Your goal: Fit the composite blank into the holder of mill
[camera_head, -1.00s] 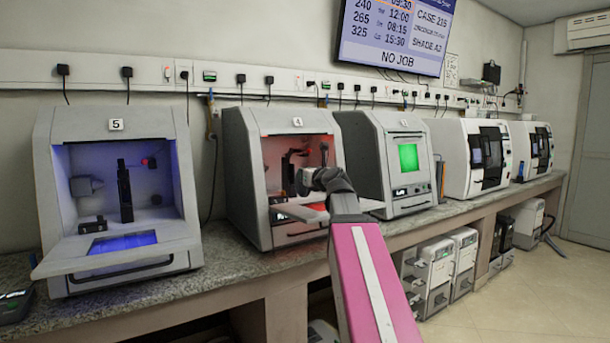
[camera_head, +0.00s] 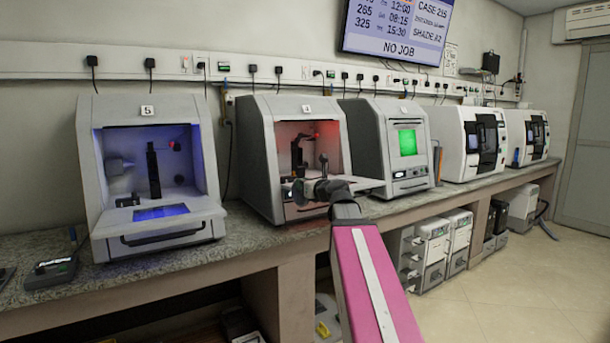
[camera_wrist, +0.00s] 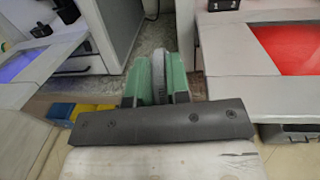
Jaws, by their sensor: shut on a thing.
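My gripper (camera_head: 303,190) is in front of the red-lit mill marked 4 (camera_head: 255,150), near its lowered door. In the wrist view my gripper (camera_wrist: 158,78) has green finger pads shut on a thin grey piece (camera_wrist: 158,72), seen edge-on, which I take to be the composite blank. It is held clear of the machines, facing the gap between two mills. Inside mill 4 a dark holder arm (camera_head: 297,156) shows; its slot is too small to make out. In the head view the blank cannot be told apart from my gripper.
The blue-lit mill marked 5 (camera_head: 90,190) stands open at left. A closed machine with a green window (camera_head: 408,143) stands right of mill 4. White machines (camera_head: 465,150) stand further right. The bench edge (camera_head: 265,252) runs below. Open floor (camera_head: 500,290) is at right.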

